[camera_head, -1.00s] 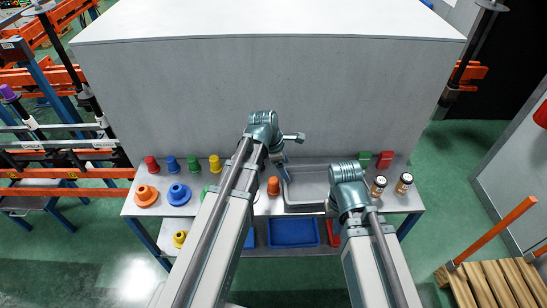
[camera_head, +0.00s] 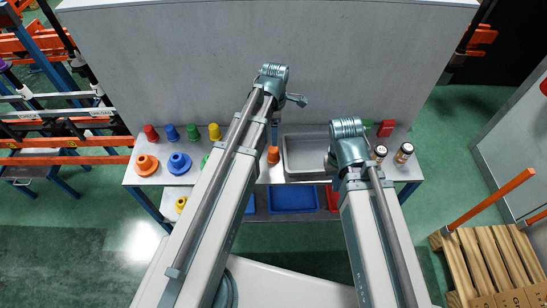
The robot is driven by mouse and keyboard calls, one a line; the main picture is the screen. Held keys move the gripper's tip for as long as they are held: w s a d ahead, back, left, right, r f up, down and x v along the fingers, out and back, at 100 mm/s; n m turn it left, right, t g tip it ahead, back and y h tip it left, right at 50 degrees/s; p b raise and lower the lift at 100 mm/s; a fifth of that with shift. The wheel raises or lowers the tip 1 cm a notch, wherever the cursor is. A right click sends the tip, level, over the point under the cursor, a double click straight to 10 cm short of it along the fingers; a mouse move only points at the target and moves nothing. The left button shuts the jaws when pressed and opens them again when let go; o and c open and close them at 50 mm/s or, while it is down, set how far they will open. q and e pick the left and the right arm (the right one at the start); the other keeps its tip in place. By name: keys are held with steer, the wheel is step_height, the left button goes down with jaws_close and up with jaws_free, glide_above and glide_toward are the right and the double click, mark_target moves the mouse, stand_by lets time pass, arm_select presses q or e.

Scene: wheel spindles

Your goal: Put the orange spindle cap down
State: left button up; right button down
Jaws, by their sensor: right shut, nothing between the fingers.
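The orange spindle cap (camera_head: 273,155) stands on the work table (camera_head: 262,175), just left of the grey tray (camera_head: 305,155). My left arm crosses the table left of the cap. Its gripper (camera_head: 276,128) is small and partly hidden, above and behind the cap and apart from it; its jaws are not clear. My right gripper (camera_head: 331,163) is shut and empty over the right side of the tray, partly covered by its own wrist.
Red (camera_head: 151,134), blue (camera_head: 172,132), green (camera_head: 193,132) and yellow (camera_head: 214,132) caps stand at the back left. Wider orange (camera_head: 146,165) and blue (camera_head: 179,163) pieces stand before them. Two jars (camera_head: 403,152) are at the right. A blue bin (camera_head: 292,200) is below.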

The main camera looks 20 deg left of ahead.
mark_target(274, 148)
arm_select(q)
step_height(274, 148, down, 5)
steer(key=b, duration=0.3)
steer(key=shift+b, duration=0.4)
steer(key=shift+r, duration=0.1)
steer(key=f+b, duration=0.5)
steer(key=shift+s+a+f, duration=0.1)
steer(key=shift+s+f, duration=0.05)
steer(key=shift+s, duration=0.2)
jaws_close()
